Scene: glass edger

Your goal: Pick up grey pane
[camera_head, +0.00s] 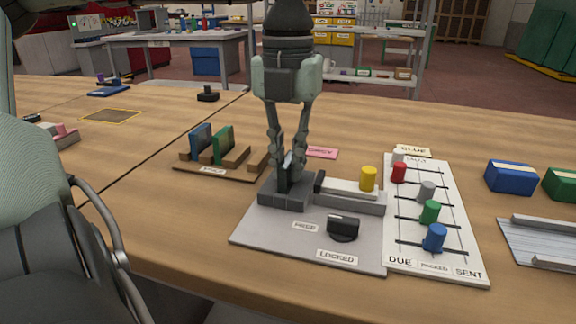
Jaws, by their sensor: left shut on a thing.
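My left gripper (288,158) points straight down near the middle of the view. Its fingers are shut on a small dark grey pane (285,178). The pane is upright, its lower part at a dark grey block (284,198) on the light grey fixture plate (275,232). The fingertips hide part of the pane, and I cannot tell whether it touches the bottom of the block. My right gripper is not in view.
A wooden rack (190,170) holds a blue pane (201,141) and a green pane (223,145). A black knob (343,226) and a yellow peg (369,178) are on the fixture. A white board (455,235) with coloured pegs stands right. Blue and green boxes lie further right.

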